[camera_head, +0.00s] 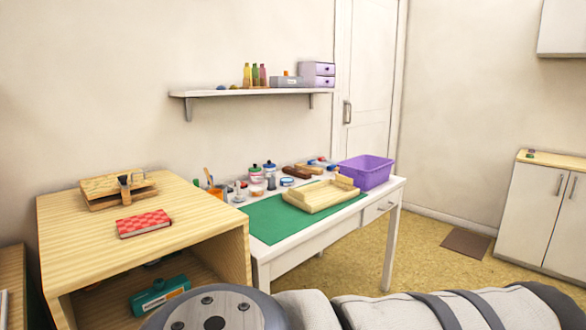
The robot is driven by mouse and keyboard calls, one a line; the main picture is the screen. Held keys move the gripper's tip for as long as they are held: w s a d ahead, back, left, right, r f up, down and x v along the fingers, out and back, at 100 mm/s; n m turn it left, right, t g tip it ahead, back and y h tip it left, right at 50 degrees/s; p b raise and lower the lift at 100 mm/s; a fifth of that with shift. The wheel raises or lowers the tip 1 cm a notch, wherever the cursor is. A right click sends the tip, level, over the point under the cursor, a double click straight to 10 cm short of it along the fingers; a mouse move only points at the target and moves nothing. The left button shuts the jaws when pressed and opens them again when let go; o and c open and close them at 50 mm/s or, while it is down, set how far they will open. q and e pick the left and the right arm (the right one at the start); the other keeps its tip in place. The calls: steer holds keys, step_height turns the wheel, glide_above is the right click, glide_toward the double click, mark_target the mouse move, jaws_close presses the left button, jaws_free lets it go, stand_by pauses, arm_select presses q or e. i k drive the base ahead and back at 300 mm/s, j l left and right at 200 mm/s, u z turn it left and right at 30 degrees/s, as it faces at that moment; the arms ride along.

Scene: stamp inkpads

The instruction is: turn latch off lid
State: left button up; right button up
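A wooden box-like piece (117,189) sits on top of the light wooden cabinet at the left. It has a tilted upper board and a small dark fitting (124,181) at its front, too small to tell whether it is a latch. A shallow wooden tray-like box (313,194) lies on the green mat on the white table; no clear latch shows on it. Neither of my grippers is in view. Only a white and grey link of my arm crosses the bottom edge.
A red patterned book (144,223) lies on the wooden cabinet (70,225). A purple bin (366,172), jars (263,176) and small bottles crowd the back of the white table. The green mat's (272,218) left part is clear. A teal item (158,294) sits inside the cabinet.

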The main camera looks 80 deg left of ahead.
mark_target(122, 182)
steer(key=l+u, duration=0.1)
steer(key=u, duration=3.55)
steer(key=l, duration=0.5)
